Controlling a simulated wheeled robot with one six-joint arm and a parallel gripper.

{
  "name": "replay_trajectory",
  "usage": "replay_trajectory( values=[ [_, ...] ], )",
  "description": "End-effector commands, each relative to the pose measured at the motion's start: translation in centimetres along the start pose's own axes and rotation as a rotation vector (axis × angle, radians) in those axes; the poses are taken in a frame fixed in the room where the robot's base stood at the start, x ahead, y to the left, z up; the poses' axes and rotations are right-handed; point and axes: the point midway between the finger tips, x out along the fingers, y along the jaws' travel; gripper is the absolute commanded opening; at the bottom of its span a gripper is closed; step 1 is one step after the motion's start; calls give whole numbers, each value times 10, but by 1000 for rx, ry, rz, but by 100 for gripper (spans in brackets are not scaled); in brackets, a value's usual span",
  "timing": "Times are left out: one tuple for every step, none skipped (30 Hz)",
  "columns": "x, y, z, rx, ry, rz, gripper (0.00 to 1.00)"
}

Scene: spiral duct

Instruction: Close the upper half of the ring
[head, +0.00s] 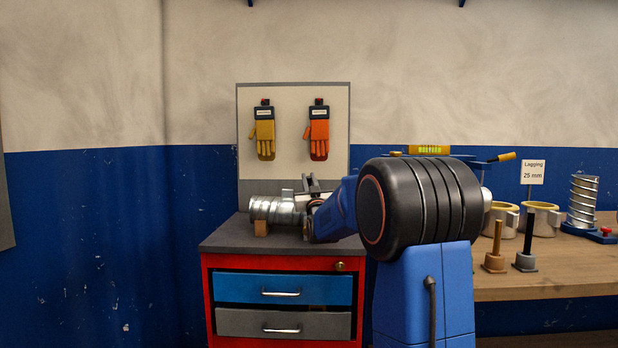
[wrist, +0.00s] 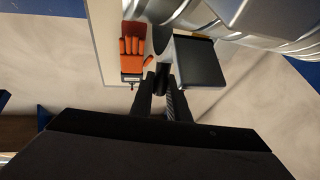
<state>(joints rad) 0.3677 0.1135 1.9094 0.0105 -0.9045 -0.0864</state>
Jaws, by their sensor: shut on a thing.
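The silver spiral duct (head: 268,209) lies on its side on a cabinet top. In the head view, pale metal ring parts (head: 300,197) show at the duct's right end, partly hidden by my arm. In the wrist view, curved shiny metal (wrist: 285,18) fills the upper right, and a dark flat block (wrist: 196,62) sits beside my fingers. My gripper (wrist: 165,82) is shut on a dark piece at its fingertips, seemingly part of the ring's upper half. The exact contact and whether the ring halves meet are hidden.
The duct rests on a small wooden support (head: 261,228) on the red cabinet's grey top (head: 235,236). A board (head: 290,92) with yellow gloves (head: 264,135) and orange gloves (head: 318,135) hangs behind. A wooden bench (head: 560,265) with rings, stamps and another duct stands right.

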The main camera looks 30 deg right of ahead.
Motion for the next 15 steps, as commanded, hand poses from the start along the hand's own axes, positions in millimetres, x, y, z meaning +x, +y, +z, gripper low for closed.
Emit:
replay_trajectory(
  values=[
    [-2, 0, 3, -3, 10, 0, 0],
    [-4, -1, 4, -4, 17, -1, 0],
    [-5, -1, 4, -6, 27, -1, 0],
    [-6, -1, 4, -8, 32, -1, 0],
    [-7, -1, 4, -9, 37, -1, 0],
    [-8, -2, 4, -10, 43, -2, 0],
    [-8, -2, 5, -10, 47, -2, 0],
    [-9, -2, 5, -11, 49, -2, 0],
    [-10, -2, 5, -12, 52, -2, 0],
    [-10, -2, 5, -12, 54, -2, 0],
    [-10, -2, 5, -12, 56, -2, 0],
    [-10, -2, 5, -12, 57, -2, 0],
    [-10, -2, 5, -12, 57, -2, 0],
    [-10, -2, 5, -12, 58, -2, 0],
    [-10, -2, 4, -12, 58, -2, 0]
  ],
)
